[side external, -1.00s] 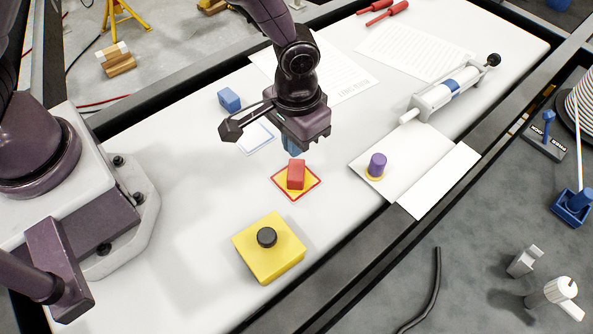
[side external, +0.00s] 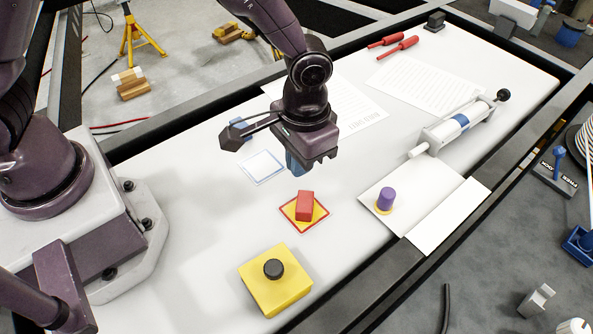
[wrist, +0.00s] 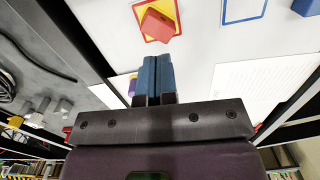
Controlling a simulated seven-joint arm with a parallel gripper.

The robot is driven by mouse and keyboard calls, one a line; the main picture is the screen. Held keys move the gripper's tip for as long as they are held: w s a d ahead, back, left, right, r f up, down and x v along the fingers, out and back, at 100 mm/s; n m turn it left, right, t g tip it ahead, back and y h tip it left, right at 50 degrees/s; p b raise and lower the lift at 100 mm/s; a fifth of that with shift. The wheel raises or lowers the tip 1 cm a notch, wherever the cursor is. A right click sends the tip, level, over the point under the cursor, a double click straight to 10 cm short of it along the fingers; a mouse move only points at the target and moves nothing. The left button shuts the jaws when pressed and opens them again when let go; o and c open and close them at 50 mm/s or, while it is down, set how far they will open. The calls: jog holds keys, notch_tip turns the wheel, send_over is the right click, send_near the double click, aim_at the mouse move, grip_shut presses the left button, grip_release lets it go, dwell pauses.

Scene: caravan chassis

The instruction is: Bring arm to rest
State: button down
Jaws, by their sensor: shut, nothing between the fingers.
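My gripper (side external: 296,165) hangs above the white table, its blue fingers pointing down. In the wrist view the fingers (wrist: 153,78) are together with nothing between them. A red block (side external: 305,205) sits on a yellow square with a red border, apart from the fingers; it also shows in the wrist view (wrist: 157,25). A blue block (side external: 238,124) is partly hidden behind my gripper's side bracket. A blue-outlined white square (side external: 262,166) lies bare behind the red block. A purple cylinder (side external: 386,198) stands on a yellow spot on a white board.
A yellow box with a black button (side external: 275,285) stands at the table's near end. A syringe-like device (side external: 455,125) lies at the right edge. Printed sheets (side external: 428,82) and red screwdrivers (side external: 398,47) lie farther back. The table between the pads and my base is clear.

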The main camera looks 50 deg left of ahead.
jog(key=s+a+r+t, duration=0.2)
jog(key=s+a+r, duration=0.2)
jog(key=r, duration=0.3)
jog(key=s+a+r+t, duration=0.2)
jog(key=s+a+r, duration=0.2)
jog(key=a+r, duration=0.3)
jog(key=s+a+r+t, duration=0.2)
jog(key=s+a+r, duration=0.2)
jog(key=r, duration=0.5)
jog(key=shift+s+a+n, duration=0.3)
jog(key=shift+a+n, duration=0.1)
jog(key=shift+a, duration=0.45)
